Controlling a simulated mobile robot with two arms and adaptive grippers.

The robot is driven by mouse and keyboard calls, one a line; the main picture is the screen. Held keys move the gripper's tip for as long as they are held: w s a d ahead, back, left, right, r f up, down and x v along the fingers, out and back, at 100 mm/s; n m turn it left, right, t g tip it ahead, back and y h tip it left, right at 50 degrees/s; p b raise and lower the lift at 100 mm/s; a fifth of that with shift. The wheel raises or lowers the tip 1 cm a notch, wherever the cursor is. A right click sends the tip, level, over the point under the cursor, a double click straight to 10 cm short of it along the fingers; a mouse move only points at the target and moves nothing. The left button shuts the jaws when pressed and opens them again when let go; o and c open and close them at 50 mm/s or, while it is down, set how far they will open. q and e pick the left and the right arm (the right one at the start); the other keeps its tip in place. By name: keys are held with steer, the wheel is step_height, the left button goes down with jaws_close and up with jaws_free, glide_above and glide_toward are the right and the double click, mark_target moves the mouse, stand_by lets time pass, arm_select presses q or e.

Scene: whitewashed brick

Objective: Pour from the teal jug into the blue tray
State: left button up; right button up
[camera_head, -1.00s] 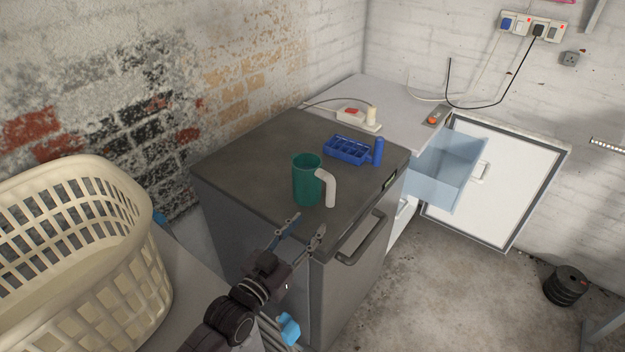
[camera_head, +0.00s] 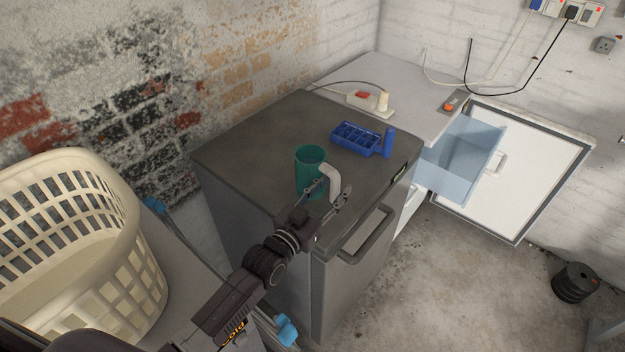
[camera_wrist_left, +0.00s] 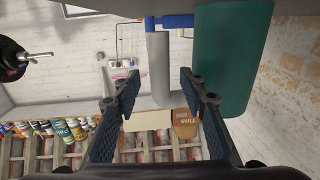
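The teal jug (camera_head: 309,172) stands upright on the dark top of a grey cabinet, its white handle (camera_head: 331,181) facing right. The blue tray (camera_head: 355,139), divided into compartments, lies behind and to the right of it. My left gripper (camera_head: 333,195) is open at the jug's handle. In the left wrist view the gripper (camera_wrist_left: 157,90) has its fingers apart, with the white handle (camera_wrist_left: 159,68) between or just beyond them and the jug (camera_wrist_left: 232,55) to the right. I cannot tell whether a finger touches the handle. My right gripper is not in view.
A blue cylinder (camera_head: 388,142) stands at the tray's right end. The cabinet top (camera_head: 252,140) is clear left of the jug. A cream laundry basket (camera_head: 130,255) stands at left. An open pale-blue drawer (camera_head: 462,165) juts out at right. A power strip (camera_head: 370,102) lies behind.

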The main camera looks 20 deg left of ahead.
arm_select(q)
steer(key=shift+w+d, duration=0.15)
steer(key=shift+w, duration=0.65)
jaws_close()
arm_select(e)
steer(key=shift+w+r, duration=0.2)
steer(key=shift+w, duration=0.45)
arm_select(q)
steer(key=shift+r, duration=0.1)
